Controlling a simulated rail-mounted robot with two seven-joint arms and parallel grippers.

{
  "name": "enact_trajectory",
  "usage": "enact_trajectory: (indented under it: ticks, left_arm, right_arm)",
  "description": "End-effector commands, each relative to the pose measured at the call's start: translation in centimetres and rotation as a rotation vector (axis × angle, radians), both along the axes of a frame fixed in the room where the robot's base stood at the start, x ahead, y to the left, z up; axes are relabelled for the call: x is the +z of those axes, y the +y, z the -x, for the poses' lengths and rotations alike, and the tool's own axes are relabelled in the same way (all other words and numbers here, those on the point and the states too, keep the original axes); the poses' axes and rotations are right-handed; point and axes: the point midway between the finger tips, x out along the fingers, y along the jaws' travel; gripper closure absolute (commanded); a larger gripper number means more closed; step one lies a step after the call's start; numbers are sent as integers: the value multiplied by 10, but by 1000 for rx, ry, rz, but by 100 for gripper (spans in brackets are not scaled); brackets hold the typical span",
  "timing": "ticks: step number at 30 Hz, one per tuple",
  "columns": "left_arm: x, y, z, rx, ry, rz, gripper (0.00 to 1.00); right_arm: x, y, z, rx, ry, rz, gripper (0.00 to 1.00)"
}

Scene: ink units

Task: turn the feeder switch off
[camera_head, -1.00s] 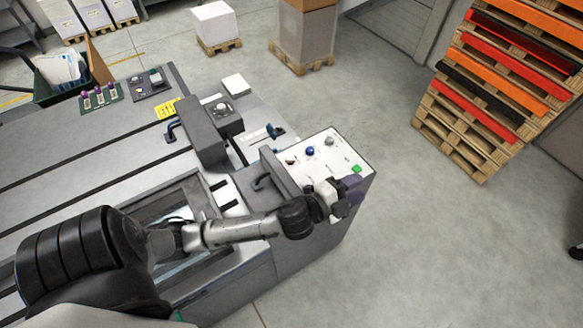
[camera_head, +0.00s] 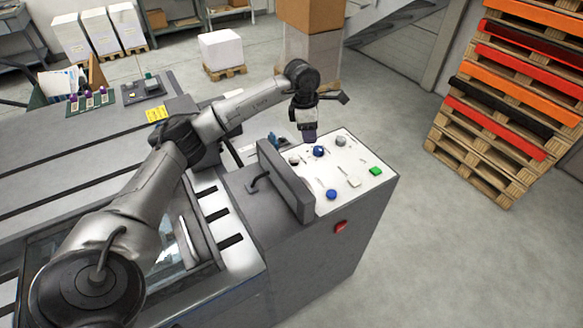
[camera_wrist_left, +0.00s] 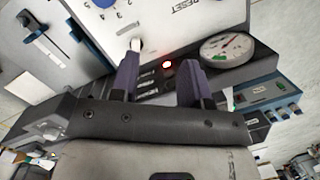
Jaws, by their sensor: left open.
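The white control panel (camera_head: 330,170) slopes on top of the grey cabinet, with several knobs and buttons. A dark blue knob (camera_head: 318,151) and a grey knob (camera_head: 341,141) sit at its far side. My left gripper (camera_head: 309,135) points down above the panel's far edge, open and empty. I cannot read which control is the feeder switch. My right gripper is not in view.
A red button (camera_head: 340,227) is on the cabinet's front. A grey upright guard with a handle (camera_head: 286,180) stands left of the panel. The left wrist view shows a round gauge (camera_wrist_left: 227,47) and a slider (camera_wrist_left: 36,32). Floor right of the cabinet is clear up to stacked pallets (camera_head: 490,110).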

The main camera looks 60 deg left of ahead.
Motion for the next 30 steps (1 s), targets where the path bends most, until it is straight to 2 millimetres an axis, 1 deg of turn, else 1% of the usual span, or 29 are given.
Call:
enact_trajectory:
  ticks: [1, 3, 7, 11, 24, 30]
  left_arm:
    - [-1, 17, 8, 23, 30, -41, 57]
    - [3, 33, 16, 44, 70, -81, 57]
    - [5, 50, 27, 70, 114, -121, 57]
    - [-7, 54, 30, 76, 129, -130, 57]
    - [-86, 53, 30, 76, 128, -128, 57]
    - [-111, 53, 30, 75, 126, -127, 57]
  right_arm:
    - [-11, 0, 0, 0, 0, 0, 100]
    - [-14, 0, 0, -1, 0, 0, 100]
    - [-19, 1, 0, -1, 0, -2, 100]
    - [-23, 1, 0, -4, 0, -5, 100]
    - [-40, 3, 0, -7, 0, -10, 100]
    - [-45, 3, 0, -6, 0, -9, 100]
